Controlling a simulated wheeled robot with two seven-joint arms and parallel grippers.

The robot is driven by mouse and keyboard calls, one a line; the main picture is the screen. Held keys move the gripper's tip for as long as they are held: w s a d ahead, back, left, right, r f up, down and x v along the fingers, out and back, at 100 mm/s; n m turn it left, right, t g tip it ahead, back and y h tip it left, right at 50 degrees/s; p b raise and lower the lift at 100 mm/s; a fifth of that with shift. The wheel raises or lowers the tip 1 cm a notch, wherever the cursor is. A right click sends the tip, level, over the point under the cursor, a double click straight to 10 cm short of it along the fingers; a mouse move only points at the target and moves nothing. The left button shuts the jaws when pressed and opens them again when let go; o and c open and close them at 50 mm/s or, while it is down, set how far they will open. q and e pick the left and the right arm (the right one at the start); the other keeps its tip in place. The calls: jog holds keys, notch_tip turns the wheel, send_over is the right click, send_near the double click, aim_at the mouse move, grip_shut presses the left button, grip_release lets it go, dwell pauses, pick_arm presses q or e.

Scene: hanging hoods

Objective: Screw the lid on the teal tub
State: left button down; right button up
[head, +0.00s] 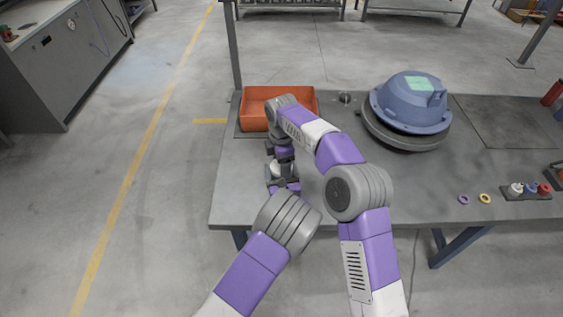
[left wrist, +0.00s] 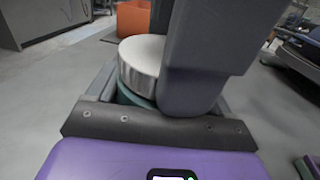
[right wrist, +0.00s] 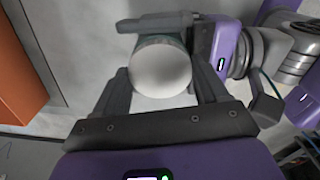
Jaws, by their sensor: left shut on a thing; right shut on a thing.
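The teal tub (left wrist: 130,97) stands between the fingers of my left gripper (left wrist: 150,100), which is shut on it; only a strip of teal shows. The white lid (left wrist: 142,58) with a ribbed rim sits on top of the tub. In the right wrist view the lid is a round white disc (right wrist: 160,72) between the fingers of my right gripper (right wrist: 162,85), which is shut on it from above. In the head view my left gripper (head: 282,186) and the lid (head: 275,169) are partly hidden by my right arm. Whether the thread has caught cannot be seen.
An orange bin (head: 253,108) stands behind my grippers on the grey table (head: 350,200). A blue hood-like housing (head: 410,105) sits at the back middle. Two small rings (head: 463,199) and a tray of small bottles (head: 527,194) lie at the right. The front middle is clear.

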jog(key=m, duration=0.5)
jog(key=o, duration=1.2)
jog(key=shift+c, duration=0.2)
jog(key=shift+r, duration=0.1)
jog(key=shift+r, duration=2.2)
jog(key=shift+a, duration=0.15)
jog(key=shift+c, duration=0.4)
